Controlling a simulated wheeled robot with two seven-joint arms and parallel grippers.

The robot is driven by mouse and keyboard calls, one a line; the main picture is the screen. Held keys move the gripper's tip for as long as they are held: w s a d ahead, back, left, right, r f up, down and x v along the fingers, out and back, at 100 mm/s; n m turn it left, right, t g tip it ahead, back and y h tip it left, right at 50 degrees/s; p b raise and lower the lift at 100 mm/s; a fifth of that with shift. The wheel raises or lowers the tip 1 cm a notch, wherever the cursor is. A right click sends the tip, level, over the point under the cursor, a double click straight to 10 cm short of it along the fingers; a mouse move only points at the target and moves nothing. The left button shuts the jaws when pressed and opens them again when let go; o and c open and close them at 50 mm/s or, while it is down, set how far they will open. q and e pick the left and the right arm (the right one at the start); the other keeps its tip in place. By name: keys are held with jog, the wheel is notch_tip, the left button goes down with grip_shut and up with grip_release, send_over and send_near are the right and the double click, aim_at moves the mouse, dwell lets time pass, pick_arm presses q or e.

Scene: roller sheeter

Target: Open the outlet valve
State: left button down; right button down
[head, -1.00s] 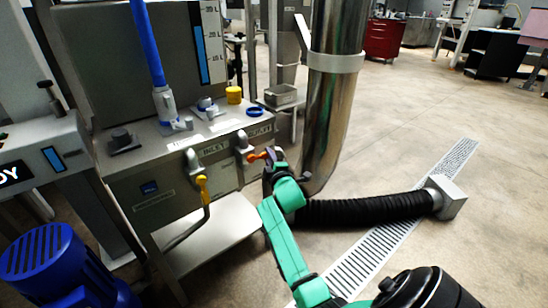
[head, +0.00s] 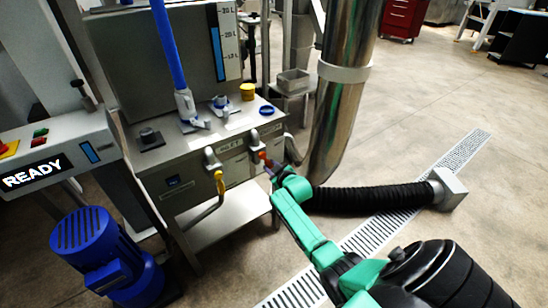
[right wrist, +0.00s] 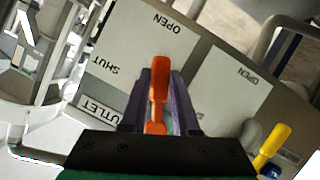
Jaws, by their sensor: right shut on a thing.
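The outlet valve's orange-red handle (head: 263,157) is on the front of the steel tank cabinet, at its right end. In the right wrist view the orange handle (right wrist: 160,80) stands between my purple fingers, its tip towards the upper word OPEN. The fingers partly hide the handle's lower end. My left gripper is out of view.
A second valve with a yellow handle (head: 220,182) is left of the outlet valve; the yellow handle also shows in the wrist view (right wrist: 272,146). A blue motor (head: 95,245) is at left.

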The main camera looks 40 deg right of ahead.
jog(key=shift+a+f+m+y+p, duration=0.15)
jog(key=shift+a+m+y+p, duration=0.15)
jog(key=shift+a+m+y, duration=0.45)
jog(key=shift+a+f+m+y+p, duration=0.1)
jog(key=shift+a+m+y+p, duration=0.15)
jog(key=shift+a+m+y, duration=0.45)
jog(key=shift+d+m+h, duration=0.1)
jog(key=shift+m+h, duration=0.15)
jog(key=c, duration=0.7)
grip_release()
jog(key=shift+w, duration=0.1)
jog(key=shift+o, duration=0.2)
jog(key=p+v, duration=0.4)
jog(key=v, duration=1)
jog(key=shift+s+r, duration=0.2)
jog(key=shift+r, duration=0.05)
